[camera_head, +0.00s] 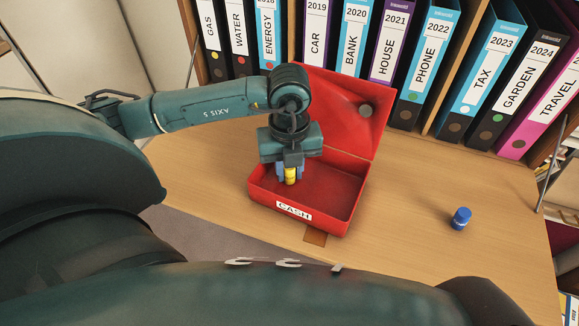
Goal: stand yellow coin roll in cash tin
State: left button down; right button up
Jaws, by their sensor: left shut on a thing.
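The yellow coin roll (291,176) is upright between the fingers of my left gripper (290,174). The gripper points down and is shut on the roll. The red cash tin (340,190) stands on the desk with its lid (345,105) open at the back and a CASH label on its front. The gripper and roll are over the left part of the tin's inside. I cannot tell whether the roll's lower end touches the tin's floor. My right gripper is not in view.
A blue roll (461,218) stands on the desk (410,240) to the right of the tin. A row of labelled binders (430,65) stands on the shelf behind. The desk between the tin and the blue roll is clear. A brown patch (315,237) lies by the tin's front.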

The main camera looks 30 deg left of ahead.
pick_arm(q)
jog(key=shift+f, duration=0.1)
jog(key=c, duration=1.2)
grip_release()
notch_tip(320, 180, up, 12)
jog(key=shift+p, duration=0.3)
